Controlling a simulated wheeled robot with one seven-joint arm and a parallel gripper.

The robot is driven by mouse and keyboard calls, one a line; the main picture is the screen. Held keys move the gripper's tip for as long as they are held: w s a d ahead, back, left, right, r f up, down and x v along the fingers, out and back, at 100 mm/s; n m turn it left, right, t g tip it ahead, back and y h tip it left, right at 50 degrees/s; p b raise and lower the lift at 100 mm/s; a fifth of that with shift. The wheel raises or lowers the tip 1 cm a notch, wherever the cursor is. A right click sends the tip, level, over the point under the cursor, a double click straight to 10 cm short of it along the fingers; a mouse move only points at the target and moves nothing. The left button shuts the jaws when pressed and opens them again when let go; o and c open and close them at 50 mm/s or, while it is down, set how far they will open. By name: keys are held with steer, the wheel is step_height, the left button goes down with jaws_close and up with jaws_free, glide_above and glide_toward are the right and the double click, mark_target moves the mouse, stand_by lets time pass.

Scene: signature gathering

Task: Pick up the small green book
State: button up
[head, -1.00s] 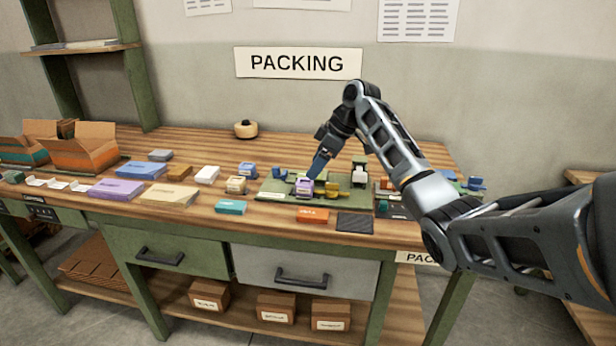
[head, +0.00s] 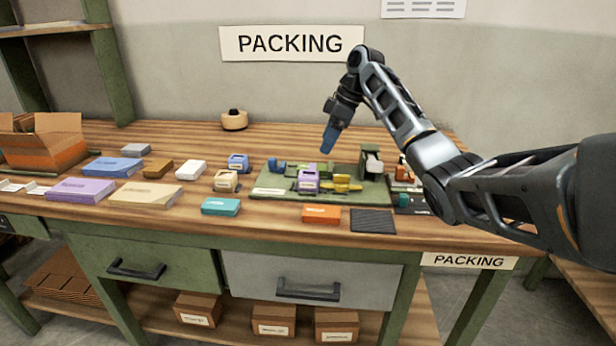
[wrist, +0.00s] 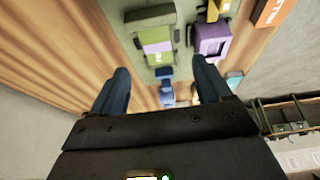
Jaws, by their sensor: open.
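A small teal-green book (head: 221,206) lies flat near the table's front edge, left of the green mat (head: 272,191). A teal patch (wrist: 234,79) at the right of the wrist view may be the same book; I cannot be sure. My gripper (head: 328,142) is above the back of the mat, to the right of and beyond the book, pointing down. In the wrist view my gripper (wrist: 160,66) has its two blue fingers wide apart with nothing held between them. A green, white-labelled item (wrist: 157,45) shows beyond the fingers.
On the mat stand a purple item (head: 308,182), a yellow one (head: 342,183) and blue ones. An orange box (head: 321,213) and a dark pad (head: 372,220) lie in front. A tan box (head: 146,195) and a lilac box (head: 82,191) lie left of the book.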

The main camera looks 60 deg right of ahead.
mark_target(312, 167)
steer(key=shift+w+d+f, duration=0.2)
steer(key=shift+w+f, duration=0.15)
steer(key=shift+f, duration=0.35)
steer(key=shift+x, duration=3.7)
steer(key=shift+w+a+r, duration=0.1)
steer(key=shift+w+a, duration=0.05)
steer(key=shift+w, duration=0.05)
steer(key=c, duration=1.2)
steer(key=shift+c, duration=0.2)
steer(key=shift+r, duration=0.15)
